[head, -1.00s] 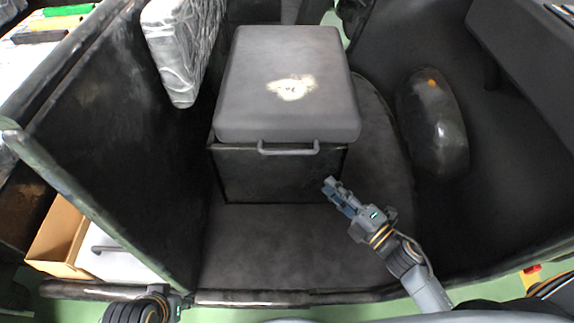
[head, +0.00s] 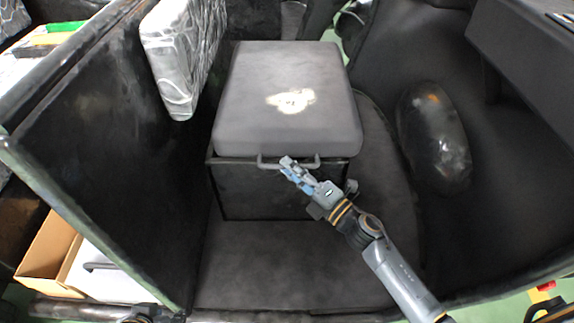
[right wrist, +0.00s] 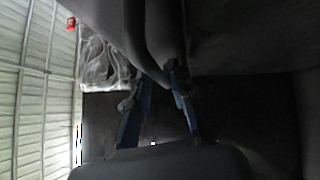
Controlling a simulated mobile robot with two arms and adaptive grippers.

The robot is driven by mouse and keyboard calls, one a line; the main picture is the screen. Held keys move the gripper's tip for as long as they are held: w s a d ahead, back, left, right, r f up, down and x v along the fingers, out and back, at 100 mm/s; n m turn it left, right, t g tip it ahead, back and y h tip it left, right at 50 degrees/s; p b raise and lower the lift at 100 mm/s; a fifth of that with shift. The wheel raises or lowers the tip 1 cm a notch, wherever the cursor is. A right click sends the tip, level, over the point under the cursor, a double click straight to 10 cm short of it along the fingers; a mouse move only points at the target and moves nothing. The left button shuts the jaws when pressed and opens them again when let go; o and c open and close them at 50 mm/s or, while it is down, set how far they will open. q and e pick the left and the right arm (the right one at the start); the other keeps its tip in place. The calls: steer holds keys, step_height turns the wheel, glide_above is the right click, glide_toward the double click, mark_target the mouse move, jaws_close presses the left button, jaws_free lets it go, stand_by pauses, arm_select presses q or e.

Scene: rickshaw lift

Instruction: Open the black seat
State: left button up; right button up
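The black seat (head: 290,85) is a dark padded lid lying closed on a dark box (head: 262,190), with a pale worn patch on top. A grey bar handle (head: 268,162) is fixed at its front lower edge. My right gripper (head: 287,164) is at this handle. In the right wrist view, its two fingers (right wrist: 160,72) stand apart, with the curved handle (right wrist: 138,35) reaching down to their tips. I cannot tell if they touch it. Only a dark part of my left arm shows at the bottom left edge of the head view; its fingers are hidden.
A dark side panel (head: 95,140) stands left of the seat, and a plastic-wrapped backrest (head: 172,60) hangs above it. A rounded black wheel housing (head: 433,135) is to the right. The floor (head: 270,265) before the box is clear. A cardboard box (head: 48,255) lies outside left.

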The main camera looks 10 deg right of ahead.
steer(key=shift+x, duration=0.85)
jaws_close()
steer(key=shift+r, duration=0.1)
